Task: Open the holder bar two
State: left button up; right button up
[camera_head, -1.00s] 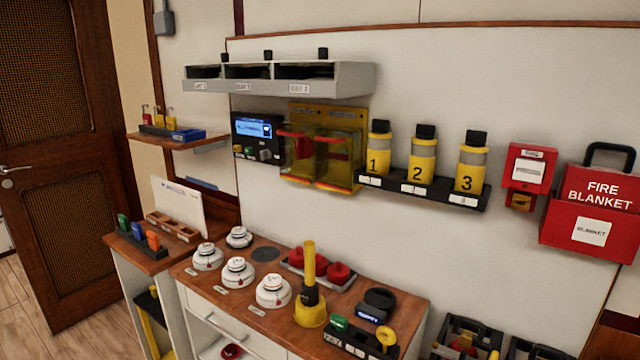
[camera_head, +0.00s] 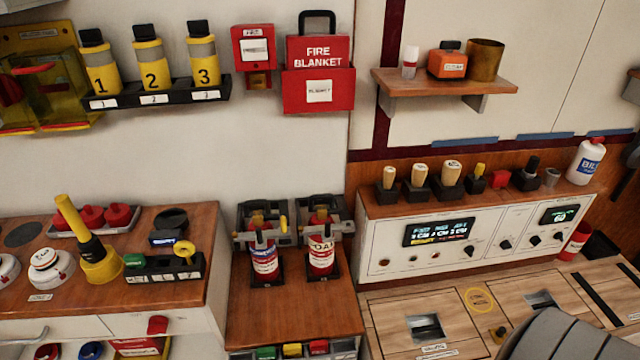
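Two small canisters stand side by side in dark holders on the low wooden stand in the middle of the head view. The left canister (camera_head: 263,260) has a blue, white and red label, and the right canister (camera_head: 321,256) is red and white. A grey bar (camera_head: 258,236) crosses in front of the left one, with a yellow piece at its right end. Another grey bar (camera_head: 333,228) is at the right holder. Both bars appear closed across their canisters. I cannot read a number on either holder.
A wooden counter (camera_head: 185,300) with a yellow plunger-like tool (camera_head: 98,262) is at left. A white control panel (camera_head: 470,240) with several stamps on top is at right. A red fire blanket box (camera_head: 318,90) hangs above.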

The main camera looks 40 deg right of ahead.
aim_at(326, 231)
jog(key=z, duration=1.15)
